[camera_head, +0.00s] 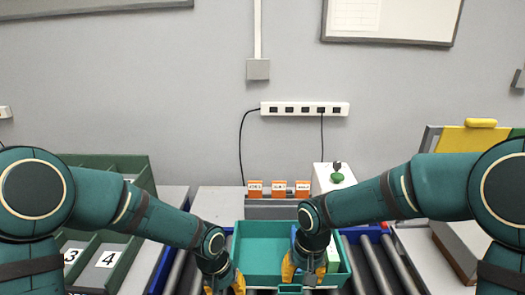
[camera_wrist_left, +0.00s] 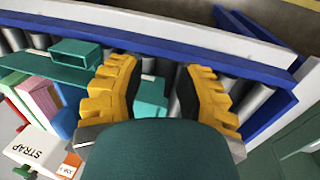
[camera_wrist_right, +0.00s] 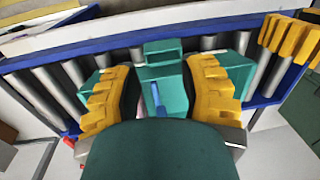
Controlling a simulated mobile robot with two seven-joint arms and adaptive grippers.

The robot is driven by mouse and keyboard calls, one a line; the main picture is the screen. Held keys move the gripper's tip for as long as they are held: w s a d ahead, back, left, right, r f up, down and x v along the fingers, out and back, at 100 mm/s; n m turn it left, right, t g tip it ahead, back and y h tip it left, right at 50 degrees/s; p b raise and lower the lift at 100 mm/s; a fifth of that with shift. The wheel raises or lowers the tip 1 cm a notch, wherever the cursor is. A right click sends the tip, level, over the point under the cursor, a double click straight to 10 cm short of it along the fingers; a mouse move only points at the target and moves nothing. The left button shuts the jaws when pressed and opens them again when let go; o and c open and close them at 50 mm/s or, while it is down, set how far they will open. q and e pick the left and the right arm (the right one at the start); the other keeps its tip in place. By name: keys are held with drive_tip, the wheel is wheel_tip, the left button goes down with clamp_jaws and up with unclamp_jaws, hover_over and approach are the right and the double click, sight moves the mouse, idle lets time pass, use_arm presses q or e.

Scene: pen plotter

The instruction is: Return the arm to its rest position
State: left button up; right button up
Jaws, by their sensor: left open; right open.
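My right gripper (camera_head: 304,272) is low over the right part of the teal tray (camera_head: 264,231), pointing down. In the right wrist view its yellow fingers (camera_wrist_right: 157,78) are spread, with teal tray parts and a blue strip (camera_wrist_right: 157,97) visible between them; nothing looks clamped. My left gripper (camera_head: 225,283) hangs at the tray's left side, partly cut off by the lower edge. In the left wrist view its fingers (camera_wrist_left: 160,78) are apart, with a teal part and rollers visible between them. The right gripper hides some of the tray's contents.
The tray sits on a roller conveyor (camera_head: 371,267) with blue rails. A green compartment bin (camera_head: 110,163) with number cards stands left. Orange-labelled blocks (camera_head: 279,188) and a white box with a green knob (camera_head: 337,177) stand behind. A yellow panel (camera_head: 465,140) is at right.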

use_arm(q)
drive_tip(key=s+a+f+n+t, duration=0.1)
drive_tip(key=s+f, duration=0.3)
drive_tip(key=f, duration=0.4)
drive_tip(key=s+f+n+t+h+b, duration=0.1)
drive_tip(key=s+f, duration=0.4)
drive_tip(key=f, duration=0.3)
drive_tip(key=shift+s+a+h, duration=0.15)
drive_tip(key=shift+a+h, duration=0.15)
drive_tip(key=shift+a, duration=0.05)
use_arm(e)
drive_tip(key=s+f+y, duration=0.1)
drive_tip(key=s+f, duration=0.2)
drive_tip(key=f, duration=0.4)
drive_tip(key=s+f+m+t, duration=0.1)
drive_tip(key=s+f, duration=0.2)
drive_tip(key=f, duration=0.4)
drive_tip(key=s+d+f+m+t+y, duration=0.1)
drive_tip(key=s+f, duration=0.3)
drive_tip(key=f, duration=0.4)
drive_tip(key=shift+y, duration=0.3)
use_arm(q)
drive_tip(key=shift+f, duration=0.1)
